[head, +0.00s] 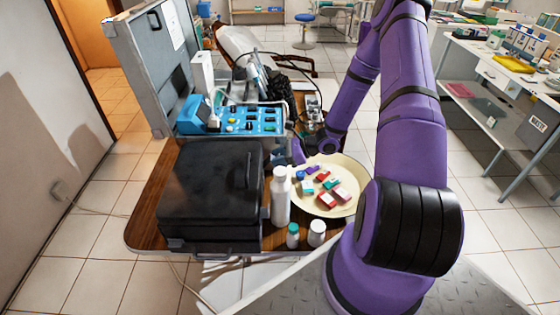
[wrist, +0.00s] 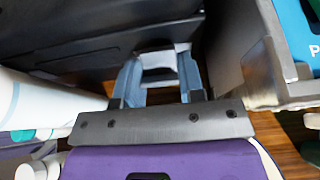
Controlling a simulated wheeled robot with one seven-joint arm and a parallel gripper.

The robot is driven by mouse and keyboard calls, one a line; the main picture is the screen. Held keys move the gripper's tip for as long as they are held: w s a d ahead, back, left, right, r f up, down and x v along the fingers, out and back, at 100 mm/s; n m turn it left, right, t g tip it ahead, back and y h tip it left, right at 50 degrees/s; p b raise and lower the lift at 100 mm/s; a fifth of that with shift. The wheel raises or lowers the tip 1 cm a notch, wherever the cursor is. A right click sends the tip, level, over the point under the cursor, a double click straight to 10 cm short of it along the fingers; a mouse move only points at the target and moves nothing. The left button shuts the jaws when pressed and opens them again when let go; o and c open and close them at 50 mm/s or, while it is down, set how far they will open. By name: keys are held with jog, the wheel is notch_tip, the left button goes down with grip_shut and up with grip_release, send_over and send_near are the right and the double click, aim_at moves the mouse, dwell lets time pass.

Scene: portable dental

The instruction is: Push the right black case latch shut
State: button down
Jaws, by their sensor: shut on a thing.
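The black case (head: 205,190) lies closed on the wooden cart top, and its dark side also fills the upper left of the wrist view (wrist: 90,40). My gripper (wrist: 158,62) is low at the case's right side, between the case and the blue unit. Its fingers are shut on a small pale grey piece against the case, which appears to be the right latch. The fingers hide most of it, so I cannot tell its angle. In the head view the fingertips are hard to make out beyond the white bottle (head: 281,195).
The blue control unit (head: 245,120) stands behind the case and shows at the right of the wrist view (wrist: 300,30). A cream tray (head: 345,207) with small boxes sits to the right. Two small bottles (head: 293,235) (head: 317,233) stand near the front edge. Space around the gripper is tight.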

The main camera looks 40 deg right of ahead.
jog(key=shift+w+a+r+g+h, duration=0.15)
jog(key=shift+a+r+g+h, duration=0.1)
jog(key=shift+r+g+h, duration=0.25)
jog(key=shift+w+a+r+g+h, duration=0.1)
jog(key=shift+a+r+g+h, duration=0.15)
jog(key=shift+h, duration=0.45)
jog(key=shift+w+a+r+g+h, duration=0.15)
jog(key=shift+w+a+g+h, duration=0.05)
jog(key=shift+g+h, duration=0.3)
jog(key=shift+w+a+r+g+h, duration=0.15)
jog(key=shift+g+h, duration=0.2)
jog(key=shift+h, duration=0.25)
jog(key=c, duration=0.7)
grip_release()
jog(key=v, duration=1)
jog(key=shift+s+r, duration=0.1)
jog(key=shift+r, duration=0.25)
